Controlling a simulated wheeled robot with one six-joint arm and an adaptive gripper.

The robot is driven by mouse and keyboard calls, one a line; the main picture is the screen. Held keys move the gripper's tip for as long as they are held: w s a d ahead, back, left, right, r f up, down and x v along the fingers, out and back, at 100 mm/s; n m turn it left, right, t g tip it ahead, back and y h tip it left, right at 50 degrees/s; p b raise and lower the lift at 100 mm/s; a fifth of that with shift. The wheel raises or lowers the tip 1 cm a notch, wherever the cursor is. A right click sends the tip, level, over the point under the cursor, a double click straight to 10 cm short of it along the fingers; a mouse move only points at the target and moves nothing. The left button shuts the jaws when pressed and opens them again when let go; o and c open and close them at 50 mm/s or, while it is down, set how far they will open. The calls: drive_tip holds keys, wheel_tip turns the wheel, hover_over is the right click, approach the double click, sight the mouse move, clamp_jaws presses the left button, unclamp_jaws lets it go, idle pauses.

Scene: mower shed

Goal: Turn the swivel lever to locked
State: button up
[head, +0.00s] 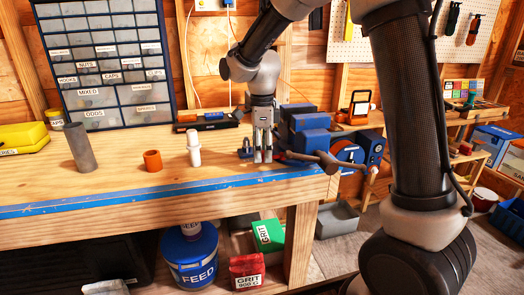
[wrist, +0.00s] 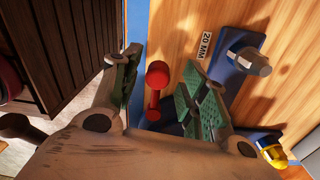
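A blue bench vise (head: 310,125) with a grey bar handle (head: 325,160) sits at the right end of the workbench. My gripper (head: 263,158) points down beside the vise's left side, at the bench's front edge. In the wrist view a short red lever with rounded ends (wrist: 157,88), apparently the swivel lever, lies between the fingers of my gripper (wrist: 162,90). The green-padded fingers stand apart on either side of it; firm contact does not show. The lever is hidden in the head view. I see no locked marking.
A blue base plate with a grey bolt (wrist: 250,60) lies beside a "20 MM" label (wrist: 205,45). A white cylinder (head: 194,150), orange ring (head: 152,160) and grey tube (head: 80,147) stand on the bench to the left.

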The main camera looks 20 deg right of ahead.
drive_tip(key=shift+r, duration=0.1)
wheel_tip(320, 180, up, 12)
drive_tip(key=shift+w, duration=0.25)
idle(0.5)
drive_tip(key=s+d+r+n+t, duration=0.2)
drive_tip(key=s+d+r+n, duration=0.1)
drive_tip(key=s+d+n, duration=0.8)
drive_tip(key=s+d+f+n+t, duration=0.1)
drive_tip(key=s+d+f+n, duration=0.1)
drive_tip(key=s, duration=0.5)
drive_tip(key=s+d+f+n+t, duration=0.1)
drive_tip(key=s+d+f+n, duration=0.1)
drive_tip(key=s+d+n, duration=0.3)
drive_tip(key=s+n, duration=0.2)
drive_tip(key=s, duration=0.1)
drive_tip(key=shift+f+t, duration=0.15)
drive_tip(key=shift+t, duration=0.25)
